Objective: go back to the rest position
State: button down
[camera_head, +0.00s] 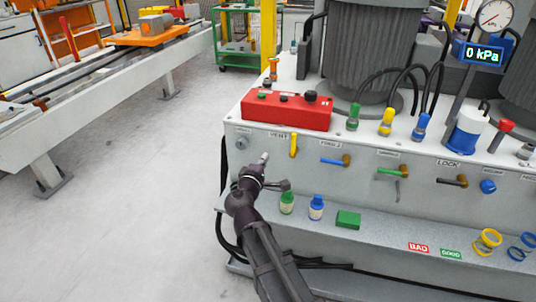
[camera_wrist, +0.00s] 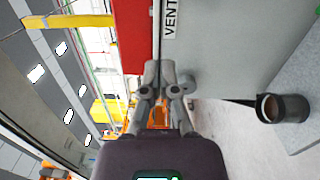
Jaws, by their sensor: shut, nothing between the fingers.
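My gripper (camera_head: 264,160) is in front of the left end of the grey console (camera_head: 262,152), below the red box (camera_head: 287,110). Its fingers are together and nothing is held. In the wrist view the closed fingertips (camera_wrist: 158,70) point toward the console's edge, close to a grey round knob (camera_wrist: 188,84). I cannot tell whether they touch anything. The yellow valve handle (camera_head: 293,145) is just right of the gripper in the head view. My forearm covers part of the console's lower ledge (camera_head: 380,232).
Blue (camera_head: 333,161), green (camera_head: 391,171) and black (camera_head: 451,181) valve handles line the console front. A display (camera_head: 483,54) reads 0 kPa. Floor at left is clear.

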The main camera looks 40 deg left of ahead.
jog(key=shift+s, duration=0.1)
dwell(0.6)
jog(key=w+d+f+m+g+h, duration=0.2)
jog(key=w+d+f+m+h, duration=0.3)
jog(key=d, duration=0.6)
jog(key=w+d+f+m+g+h, duration=0.25)
jog(key=w+d, duration=0.45)
jog(key=d, duration=0.5)
jog(key=w+d+f+m+g+h, duration=0.1)
jog(key=w+d+f+m+h, duration=0.1)
jog(key=w+d+m+h, duration=0.65)
jog(key=s+d+f+m+g+y, duration=0.1)
jog(key=s+d+f+g+y, duration=0.15)
jog(key=d, duration=0.75)
jog(key=s+d+f+m+g+y, duration=0.1)
jog(key=d+f+g+y, duration=0.15)
jog(key=d, duration=0.75)
jog(key=s+d+f+m+g+y, duration=0.2)
jog(key=s+d+m+g, duration=0.15)
jog(key=d, duration=0.35)
jog(key=s+d+f+m+g+y, duration=0.1)
jog(key=s+d+f+m+g, duration=0.15)
jog(key=s+d, duration=0.4)
notch_tip(320, 180, up, 32)
jog(key=w+d+p, duration=0.1)
jog(key=p, duration=3)
jog(key=shift+w+d+f, duration=0.15)
jog(key=shift+w, duration=0.15)
